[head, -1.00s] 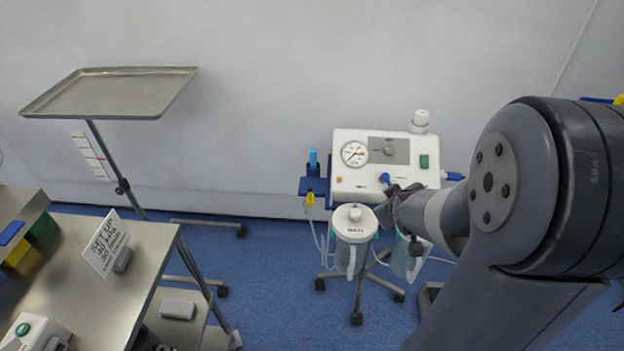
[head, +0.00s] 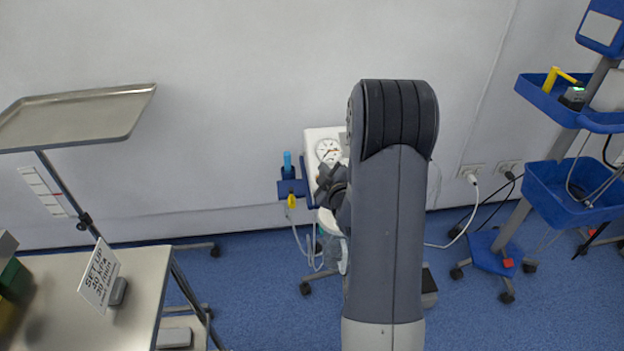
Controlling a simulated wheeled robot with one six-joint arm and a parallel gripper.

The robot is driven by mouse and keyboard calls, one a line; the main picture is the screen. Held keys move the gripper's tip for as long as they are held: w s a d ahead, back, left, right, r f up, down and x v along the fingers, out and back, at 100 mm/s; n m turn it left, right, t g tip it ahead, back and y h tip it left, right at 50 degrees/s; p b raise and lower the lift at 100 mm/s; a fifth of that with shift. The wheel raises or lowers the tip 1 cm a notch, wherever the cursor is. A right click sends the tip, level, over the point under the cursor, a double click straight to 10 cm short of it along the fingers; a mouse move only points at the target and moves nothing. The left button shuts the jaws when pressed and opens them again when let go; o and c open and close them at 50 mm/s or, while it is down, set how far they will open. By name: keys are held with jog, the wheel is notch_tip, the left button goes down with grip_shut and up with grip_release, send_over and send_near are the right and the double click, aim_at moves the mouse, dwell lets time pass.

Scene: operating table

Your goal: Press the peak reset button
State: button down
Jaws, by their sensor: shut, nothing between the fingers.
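The white suction unit (head: 313,145) stands on its wheeled stand near the wall, with a round gauge (head: 328,151) on the left of its front. My gripper (head: 322,180) is just below the gauge, at the lower left of the front panel. Its dark fingers look closed and empty. They cover that corner of the panel, so no button shows clearly there, and I cannot tell whether the fingers touch the panel. My arm hides the right half of the unit and most of the canister below it.
A blue side holder (head: 290,188) with a blue-topped item is left of the unit. A steel tray (head: 75,118) on a pole and a steel table (head: 135,290) with a sign (head: 100,277) stand left. A blue trolley (head: 560,190) stands right. Blue floor between is partly clear.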

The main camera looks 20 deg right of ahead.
jog(key=shift+f, duration=0.1)
jog(key=shift+w+d+f+b, duration=0.25)
jog(key=shift+w+f+b, duration=0.55)
jog(key=shift+f, duration=0.35)
jog(key=shift+w+d+f+b, duration=0.25)
jog(key=shift+w+f+b, duration=0.5)
jog(key=shift+f, duration=0.45)
jog(key=shift+w+d+f+b, duration=0.25)
jog(key=shift+w+f+b, duration=0.4)
jog(key=shift+w+f, duration=0.4)
jog(key=shift+s+f, duration=0.1)
jog(key=shift+s, duration=0.05)
jog(key=shift+f+b, duration=0.2)
jog(key=shift+b, duration=0.15)
jog(key=shift+w+f+b, duration=0.2)
jog(key=shift+b, duration=0.25)
